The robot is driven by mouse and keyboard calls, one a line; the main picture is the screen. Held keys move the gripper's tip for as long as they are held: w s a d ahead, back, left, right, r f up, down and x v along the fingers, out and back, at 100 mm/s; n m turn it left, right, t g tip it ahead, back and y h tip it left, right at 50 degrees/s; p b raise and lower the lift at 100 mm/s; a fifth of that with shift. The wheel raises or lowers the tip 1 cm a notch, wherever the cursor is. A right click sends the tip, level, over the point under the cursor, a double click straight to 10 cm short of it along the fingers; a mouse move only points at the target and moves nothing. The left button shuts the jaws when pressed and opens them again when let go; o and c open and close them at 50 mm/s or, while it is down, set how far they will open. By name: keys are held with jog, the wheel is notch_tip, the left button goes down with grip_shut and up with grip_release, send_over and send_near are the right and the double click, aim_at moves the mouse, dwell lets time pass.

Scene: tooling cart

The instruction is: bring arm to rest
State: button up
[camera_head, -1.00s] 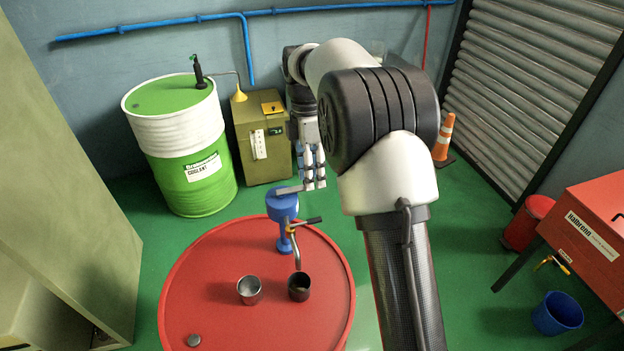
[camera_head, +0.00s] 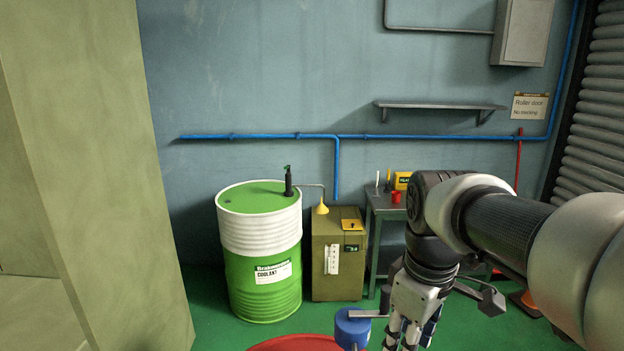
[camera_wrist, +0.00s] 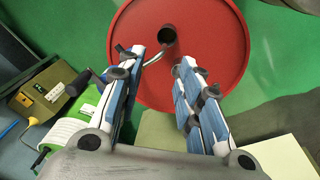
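My gripper (camera_head: 408,338) points down at the lower right of the head view, with its fingertips close to the bottom edge. In the wrist view my gripper (camera_wrist: 160,62) has its two blue-padded fingers wide apart, with nothing held between them. The red drum (camera_wrist: 210,50) lies beyond the fingertips.
A green and white coolant drum (camera_head: 262,260) and an olive cabinet (camera_head: 338,280) stand left of my arm. Behind my arm is a grey side table (camera_head: 378,204) with small items. A wall shelf (camera_head: 440,106) hangs above. A pale cabinet (camera_head: 100,180) fills the left side.

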jog(key=s+f+m+t+b, duration=0.1)
jog(key=s+f+m+b, duration=0.1)
jog(key=s+f+m, duration=0.2)
jog(key=s+a+f+m+t+b, duration=0.1)
jog(key=s+f+m, duration=0.3)
jog(key=s, duration=0.7)
jog(key=shift+s+f+m+t+b, duration=0.25)
jog(key=shift+t+b, duration=0.2)
jog(key=shift+t, duration=0.25)
